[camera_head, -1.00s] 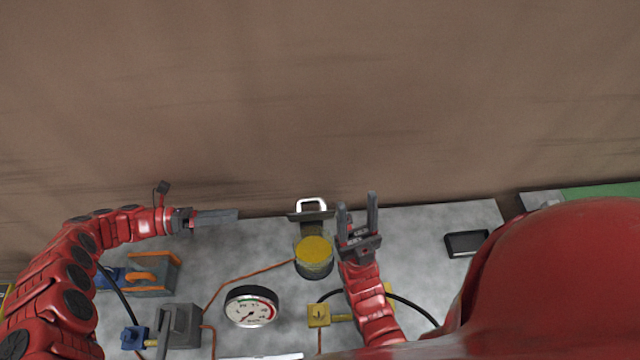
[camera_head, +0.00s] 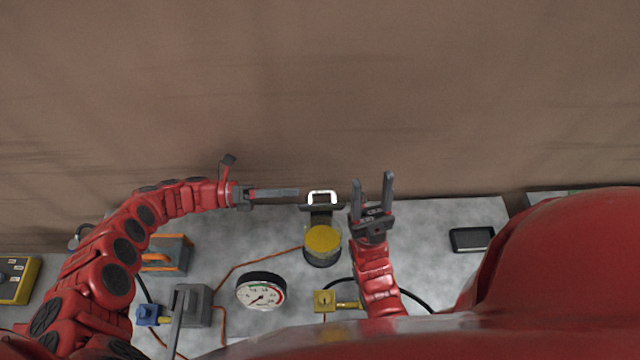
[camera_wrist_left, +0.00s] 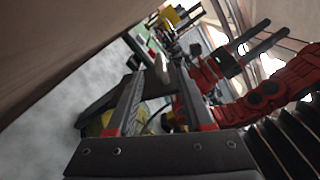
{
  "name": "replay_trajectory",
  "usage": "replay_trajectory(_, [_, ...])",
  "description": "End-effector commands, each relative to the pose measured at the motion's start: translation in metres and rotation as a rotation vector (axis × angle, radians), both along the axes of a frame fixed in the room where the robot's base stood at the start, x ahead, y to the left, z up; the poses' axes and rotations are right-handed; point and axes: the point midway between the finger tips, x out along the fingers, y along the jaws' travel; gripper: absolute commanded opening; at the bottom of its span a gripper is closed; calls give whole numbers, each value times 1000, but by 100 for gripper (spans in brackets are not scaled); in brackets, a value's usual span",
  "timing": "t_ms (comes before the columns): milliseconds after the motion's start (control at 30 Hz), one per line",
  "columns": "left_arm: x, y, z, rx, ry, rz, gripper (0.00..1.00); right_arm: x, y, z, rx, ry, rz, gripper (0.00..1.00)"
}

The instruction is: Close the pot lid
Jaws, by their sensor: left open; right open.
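The pot (camera_head: 322,247) stands on the grey surface, showing a round yellow top. Its dark lid (camera_head: 322,208) is raised upright at the back of the pot, with a white loop handle (camera_head: 322,196). My left gripper (camera_head: 297,192) is open, its fingers pointing right, with the tips just left of the lid and handle. In the left wrist view, the yellow of the pot (camera_wrist_left: 96,126) shows partly behind my left gripper (camera_wrist_left: 157,72). My right gripper (camera_head: 372,186) is open and empty, pointing up, right of the lid. Whether the left fingertips touch the lid is unclear.
A round gauge (camera_head: 261,291) stands front left of the pot, and a yellow valve block (camera_head: 325,301) stands in front. A black tray-like device (camera_head: 472,239) lies at right. An orange cable (camera_head: 255,263) runs toward the pot.

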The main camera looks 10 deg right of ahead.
Motion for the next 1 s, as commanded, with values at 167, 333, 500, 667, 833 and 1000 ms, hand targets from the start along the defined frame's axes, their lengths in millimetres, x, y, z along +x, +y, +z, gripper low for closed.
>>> replay_trajectory(167, [-10,-40,4,-5,3,-2,52,0,0,17,0,0,0,52])
replay_trajectory(333, [-14,-66,1,-2,-1,-1,52,0,0,24,0,0,0,52])
replay_trajectory(500, [-16,-76,0,1,1,1,52,0,0,26,0,0,0,52])
replay_trajectory(667, [-16,-78,-1,1,0,1,52,0,0,25,0,0,0,52])
replay_trajectory(833, [-16,-77,-1,1,0,1,43,0,0,25,0,0,0,52])
replay_trajectory(1000, [-16,-77,-1,1,0,0,12,0,0,25,0,0,0,52])
